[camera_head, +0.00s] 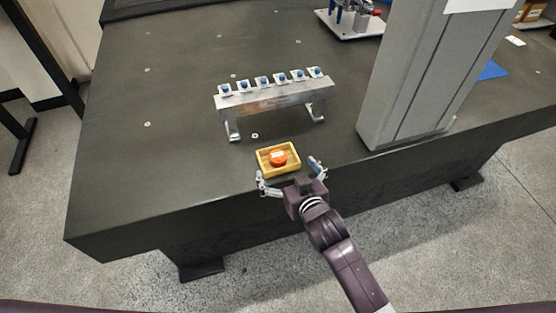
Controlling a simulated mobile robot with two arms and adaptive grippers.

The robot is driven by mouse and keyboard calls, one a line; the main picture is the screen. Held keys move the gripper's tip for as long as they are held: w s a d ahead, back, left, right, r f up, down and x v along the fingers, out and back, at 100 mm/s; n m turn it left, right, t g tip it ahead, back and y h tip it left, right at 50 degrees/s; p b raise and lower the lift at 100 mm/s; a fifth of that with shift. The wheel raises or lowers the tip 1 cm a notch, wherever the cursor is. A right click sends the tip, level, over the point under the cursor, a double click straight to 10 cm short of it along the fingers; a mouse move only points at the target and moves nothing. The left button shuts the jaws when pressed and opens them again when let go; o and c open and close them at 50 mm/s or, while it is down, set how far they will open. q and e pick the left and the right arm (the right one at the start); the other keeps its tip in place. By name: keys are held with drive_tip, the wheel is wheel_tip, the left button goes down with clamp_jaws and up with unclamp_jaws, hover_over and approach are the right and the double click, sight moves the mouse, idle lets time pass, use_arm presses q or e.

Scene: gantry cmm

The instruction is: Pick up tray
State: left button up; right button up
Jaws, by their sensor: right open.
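A small yellow tray (264,169) sits on the dark table near its front edge. A round orange object (278,157) with a pale mark on top lies inside it. My right gripper (290,174) is open at the near side of the tray. One finger is by the tray's near left corner and the other is to the right of its right side. I cannot tell whether either finger touches the tray. My left gripper is not in view.
A metal rack (275,99) with several blue-topped pieces stands behind the tray. A large grey column (418,75) rises to the right. A fixture on a light plate (350,25) stands at the back. The dark table (140,160) is clear on the left.

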sight(280, 161)
drive_tip(key=shift+x, duration=3.7)
drive_tip(key=shift+s+f, duration=0.15)
drive_tip(key=shift+c, duration=0.6)
drive_tip(key=c, duration=1)
